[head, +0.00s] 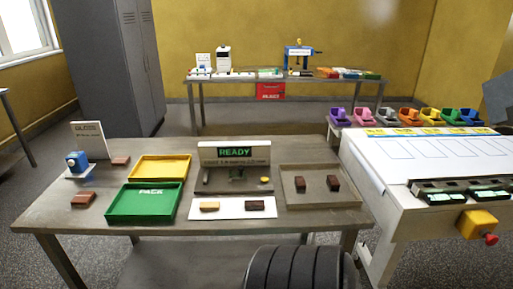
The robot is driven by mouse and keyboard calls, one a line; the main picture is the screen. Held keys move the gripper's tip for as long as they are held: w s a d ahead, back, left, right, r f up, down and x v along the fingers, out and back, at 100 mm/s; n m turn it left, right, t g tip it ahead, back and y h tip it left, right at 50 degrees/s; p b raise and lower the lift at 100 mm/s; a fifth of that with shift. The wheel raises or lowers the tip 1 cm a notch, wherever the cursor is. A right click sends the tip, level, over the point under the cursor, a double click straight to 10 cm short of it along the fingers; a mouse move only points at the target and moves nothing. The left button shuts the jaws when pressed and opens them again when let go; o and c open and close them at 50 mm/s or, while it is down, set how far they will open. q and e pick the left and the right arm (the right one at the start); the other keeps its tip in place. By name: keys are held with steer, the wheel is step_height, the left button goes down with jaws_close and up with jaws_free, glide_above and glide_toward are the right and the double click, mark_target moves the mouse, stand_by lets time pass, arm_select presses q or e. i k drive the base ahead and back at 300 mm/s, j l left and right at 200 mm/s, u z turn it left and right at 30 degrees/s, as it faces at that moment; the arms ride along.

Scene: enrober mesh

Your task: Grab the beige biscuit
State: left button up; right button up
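The beige biscuit (209,207) lies flat on a white sheet (232,214) at the front of the near table. A dark brown biscuit (255,205) lies to its right on the same sheet, with a gap between them. Neither of my grippers is in view, and nothing touches the beige biscuit.
Behind the sheet stands a grey machine with a READY display (235,153). A green PACK tray (144,203) and yellow tray (160,167) are left; a tray (323,200) holding two dark bars is right. A white-topped bench (425,155) stands further right.

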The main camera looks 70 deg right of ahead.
mark_target(204, 206)
steer(key=z, duration=1.95)
steer(key=i+j, duration=0.15)
